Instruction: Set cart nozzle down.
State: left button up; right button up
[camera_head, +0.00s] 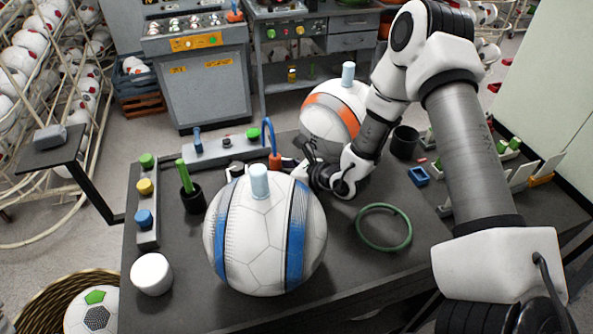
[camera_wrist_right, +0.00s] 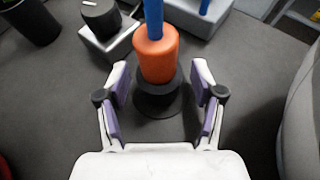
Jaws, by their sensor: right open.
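The cart nozzle, an orange body with a blue hose, stands upright on a black round base on the dark table (camera_head: 340,285), behind the blue-striped ball. In the head view its orange part (camera_head: 275,161) is just left of my right gripper (camera_head: 296,170). In the right wrist view the orange body (camera_wrist_right: 157,55) rises from its black base (camera_wrist_right: 160,98). My right gripper (camera_wrist_right: 160,98) is open, with a purple-padded finger on each side of the base and gaps between. The nozzle's lower part is hidden in the head view. My left gripper is not in view.
A blue-striped white ball (camera_head: 262,240) with a pale cylinder on top stands in front. An orange-striped ball (camera_head: 333,125) stands behind. A green ring (camera_head: 384,228) lies at right. A grey button block (camera_head: 222,150) and a black cup (camera_head: 192,199) are left of the nozzle.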

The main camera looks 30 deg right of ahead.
aim_at(281, 171)
jog(key=b+v, duration=0.1)
jog(key=v, duration=0.2)
jog(key=shift+s+d+r, duration=0.1)
jog(key=shift+s+r, duration=0.15)
jog(key=shift+r, duration=0.1)
jog(key=p+v, duration=0.1)
jog(key=v, duration=0.6)
jog(key=shift+w+d+r+p, duration=0.1)
jog(key=shift+r+p, duration=0.05)
jog(key=shift+p, duration=0.2)
jog(key=shift+s+d+r+p, duration=0.1)
jog(key=shift+s+p, duration=0.15)
jog(key=shift+s, duration=0.1)
jog(key=shift+s+d+r+p, duration=0.1)
jog(key=shift+s+p, duration=0.1)
jog(key=shift+s, duration=0.2)
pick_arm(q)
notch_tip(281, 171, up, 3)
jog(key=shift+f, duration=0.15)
pick_arm(e)
jog(key=shift+f, duration=0.1)
